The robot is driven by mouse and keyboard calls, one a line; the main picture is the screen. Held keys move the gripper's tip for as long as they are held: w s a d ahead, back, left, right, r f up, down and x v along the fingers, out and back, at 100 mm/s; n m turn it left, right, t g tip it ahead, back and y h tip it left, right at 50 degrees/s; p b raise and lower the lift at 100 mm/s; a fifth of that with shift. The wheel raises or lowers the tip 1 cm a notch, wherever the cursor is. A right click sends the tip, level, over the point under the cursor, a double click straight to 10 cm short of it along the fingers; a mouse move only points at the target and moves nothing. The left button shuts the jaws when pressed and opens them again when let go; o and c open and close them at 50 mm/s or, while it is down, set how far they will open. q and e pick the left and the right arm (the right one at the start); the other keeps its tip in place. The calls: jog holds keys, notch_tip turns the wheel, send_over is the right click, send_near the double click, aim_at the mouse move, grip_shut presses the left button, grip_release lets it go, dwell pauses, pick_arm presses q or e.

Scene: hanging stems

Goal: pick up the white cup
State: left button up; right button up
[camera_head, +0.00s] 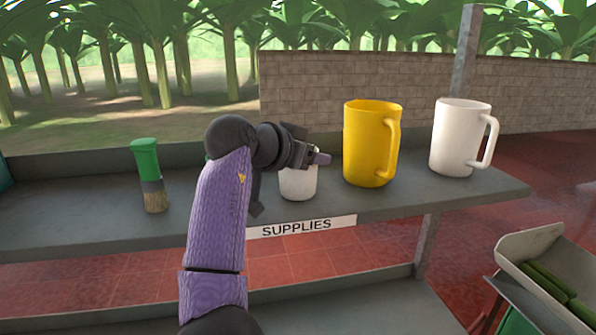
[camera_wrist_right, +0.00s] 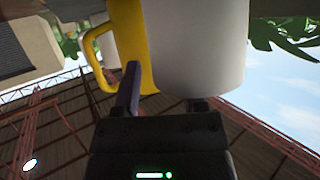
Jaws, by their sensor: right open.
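The white cup (camera_head: 298,185) stands upright on the shelf, left of the yellow mug. My right gripper (camera_head: 312,157) is open at its upper part and hides its rim. In the right wrist view the white cup (camera_wrist_right: 200,45) is large and close ahead of the right gripper (camera_wrist_right: 163,92). One purple finger shows just left of the cup. The other finger is mostly hidden behind the cup, so I cannot tell whether the cup is fully between the fingers. A larger white mug (camera_head: 455,137) with a handle stands farther right. My left gripper is not in view.
The yellow mug (camera_head: 368,143) stands close to the right of the cup and also shows in the wrist view (camera_wrist_right: 130,35). A green-handled brush (camera_head: 148,175) stands left on the grey shelf (camera_head: 405,196). A tray of green pieces (camera_head: 545,275) is lower right.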

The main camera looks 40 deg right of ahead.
grip_shut()
dwell(0.3)
